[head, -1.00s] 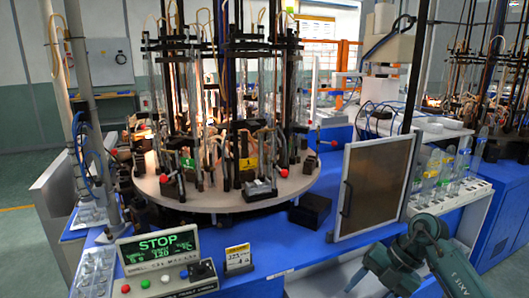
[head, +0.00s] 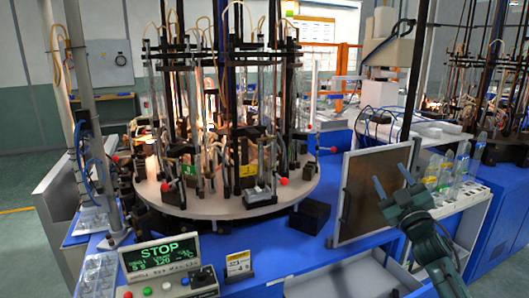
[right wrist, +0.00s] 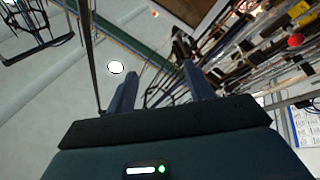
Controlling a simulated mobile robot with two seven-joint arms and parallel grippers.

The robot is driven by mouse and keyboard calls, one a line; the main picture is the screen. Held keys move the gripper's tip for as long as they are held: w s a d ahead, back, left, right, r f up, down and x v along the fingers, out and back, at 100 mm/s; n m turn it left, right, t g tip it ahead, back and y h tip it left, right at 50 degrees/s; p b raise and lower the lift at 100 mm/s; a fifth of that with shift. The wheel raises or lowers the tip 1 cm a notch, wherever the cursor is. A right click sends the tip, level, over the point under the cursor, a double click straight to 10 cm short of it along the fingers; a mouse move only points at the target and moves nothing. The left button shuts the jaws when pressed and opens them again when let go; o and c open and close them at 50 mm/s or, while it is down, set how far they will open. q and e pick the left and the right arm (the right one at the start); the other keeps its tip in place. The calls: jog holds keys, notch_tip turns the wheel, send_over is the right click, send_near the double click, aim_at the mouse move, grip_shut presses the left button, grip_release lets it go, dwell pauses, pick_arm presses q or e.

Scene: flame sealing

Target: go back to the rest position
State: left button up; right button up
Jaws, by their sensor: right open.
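My right gripper (head: 392,180) is open and empty in the head view. It is raised in front of the framed brown panel (head: 370,205), at the right of the blue machine table, with its fingers spread and pointing up and left. In the right wrist view its two fingers (right wrist: 160,92) stand apart with nothing between them. My left gripper is not in view.
The round turntable (head: 230,204) with glass tubes and black rods stands on the blue table (head: 275,240). A control box (head: 160,255) showing STOP sits at its front left. A rack of clear tubes (head: 450,175) stands at the right, near my right arm.

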jog(key=w+d+f+m+g+h, duration=0.1)
jog(key=d+f+m+g+h, duration=0.4)
jog(key=f, duration=0.4)
jog(key=s+a+f+g+y, duration=0.1)
jog(key=s+a+f, duration=0.3)
jog(key=f, duration=0.3)
jog(key=s+a+f+g+y, duration=0.1)
jog(key=s+a+f, duration=0.3)
jog(key=f, duration=0.2)
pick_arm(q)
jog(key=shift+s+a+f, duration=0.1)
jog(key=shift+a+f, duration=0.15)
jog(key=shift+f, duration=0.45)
pick_arm(e)
jog(key=s+a+f+g+y, duration=0.1)
jog(key=s+a+f, duration=0.3)
jog(key=s, duration=0.6)
jog(key=s+a+f+g+y, duration=0.1)
jog(key=s+a+f, duration=0.3)
jog(key=s, duration=0.6)
jog(key=s+a+f+g+y, duration=0.1)
jog(key=s+a+f, duration=0.4)
jog(key=s, duration=0.6)
jog(key=shift+a+m+g+y, duration=0.35)
jog(key=shift+a+g, duration=0.2)
jog(key=shift+g, duration=0.35)
jog(key=shift+s, duration=0.1)
jog(key=shift+c, duration=0.3)
